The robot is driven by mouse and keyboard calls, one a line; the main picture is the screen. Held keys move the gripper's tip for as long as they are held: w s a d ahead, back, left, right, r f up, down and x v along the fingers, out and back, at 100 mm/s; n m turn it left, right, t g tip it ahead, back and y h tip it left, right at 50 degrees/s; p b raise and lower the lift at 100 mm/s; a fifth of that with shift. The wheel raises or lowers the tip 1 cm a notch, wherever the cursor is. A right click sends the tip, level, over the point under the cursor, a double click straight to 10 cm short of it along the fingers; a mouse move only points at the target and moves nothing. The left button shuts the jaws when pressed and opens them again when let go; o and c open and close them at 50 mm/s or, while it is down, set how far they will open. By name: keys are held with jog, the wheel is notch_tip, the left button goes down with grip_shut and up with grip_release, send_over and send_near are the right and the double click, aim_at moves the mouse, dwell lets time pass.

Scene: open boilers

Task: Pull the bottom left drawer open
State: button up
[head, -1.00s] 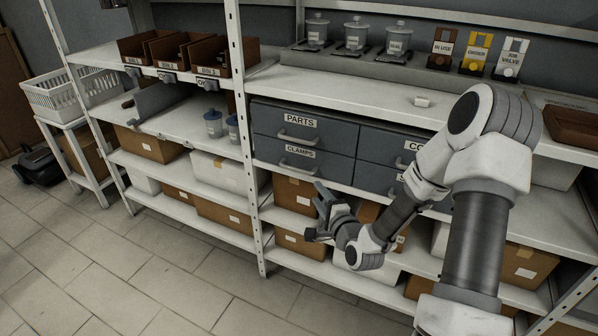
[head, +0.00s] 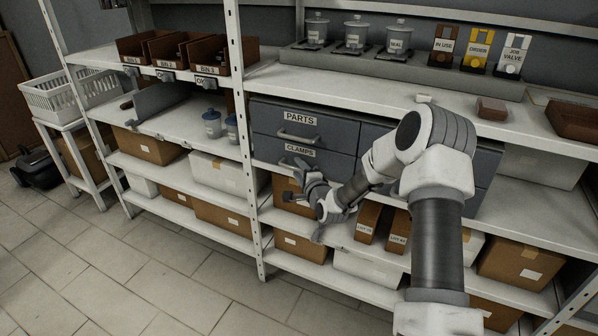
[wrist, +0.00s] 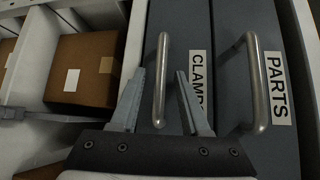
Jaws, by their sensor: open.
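The bottom left drawer (head: 269,150) is dark grey with a CLAMPS label and a bar handle, below the PARTS drawer (head: 340,127). Both look closed. My gripper (head: 300,180) is in front of the bottom left drawer in the head view and hides part of it. In the wrist view, the CLAMPS drawer's handle (wrist: 161,75) stands between and beyond the open fingers of my gripper (wrist: 160,78). The PARTS handle (wrist: 258,85) is to the right of the fingers. I cannot tell whether either finger touches the CLAMPS handle.
Cardboard boxes (head: 220,217) stand on the lower shelves. A box (wrist: 85,68) is left of the fingers in the wrist view. A shelf post (head: 246,140) rises left of the drawers. The tiled floor (head: 100,270) in front is clear.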

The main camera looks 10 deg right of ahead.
grip_shut()
dwell(1.5)
